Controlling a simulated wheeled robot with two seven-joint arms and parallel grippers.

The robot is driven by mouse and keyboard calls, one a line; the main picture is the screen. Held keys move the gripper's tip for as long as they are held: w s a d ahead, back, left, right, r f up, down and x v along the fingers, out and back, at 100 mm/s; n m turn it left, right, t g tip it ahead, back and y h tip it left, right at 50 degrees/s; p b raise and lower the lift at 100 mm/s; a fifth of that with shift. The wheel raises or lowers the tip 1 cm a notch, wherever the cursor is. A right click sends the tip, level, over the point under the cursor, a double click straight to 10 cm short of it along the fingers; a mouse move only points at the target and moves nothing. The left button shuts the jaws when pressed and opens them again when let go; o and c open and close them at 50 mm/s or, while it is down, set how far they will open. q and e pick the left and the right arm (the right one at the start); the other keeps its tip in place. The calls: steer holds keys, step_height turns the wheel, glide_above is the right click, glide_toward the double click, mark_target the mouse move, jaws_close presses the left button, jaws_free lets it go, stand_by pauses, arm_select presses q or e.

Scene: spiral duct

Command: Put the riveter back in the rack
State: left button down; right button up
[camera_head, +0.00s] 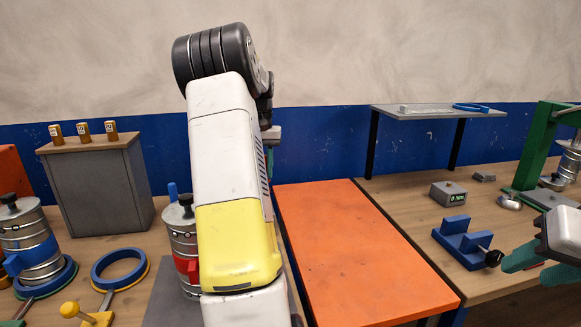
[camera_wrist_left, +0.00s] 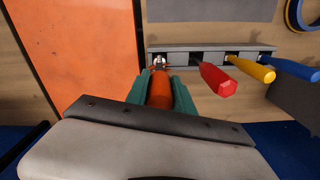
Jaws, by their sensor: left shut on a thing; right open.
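In the left wrist view my left gripper (camera_wrist_left: 160,86) has its green fingers shut around the orange riveter (camera_wrist_left: 159,92). The riveter's metal tip points at the left end of the grey rack (camera_wrist_left: 212,47). The tip overlaps the rack's leftmost slot in the picture; I cannot tell whether it is in it or above it. Red, yellow and blue handled tools (camera_wrist_left: 218,80) stand in the rack to the right. In the head view my left arm hides the rack, the riveter and its own gripper. My right gripper (camera_head: 533,265) is open at the right edge, near a blue vise.
An orange tabletop (camera_head: 350,245) lies between two wooden benches. The right bench holds the blue vise (camera_head: 463,240), a grey box with a green display (camera_head: 448,194) and a green press (camera_head: 533,155). The left bench holds metal canisters (camera_head: 28,240) and a blue ring (camera_head: 121,270).

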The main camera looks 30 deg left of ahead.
arm_select(q)
steer(key=c, duration=1)
jaws_free()
steer(key=shift+r, duration=3.9)
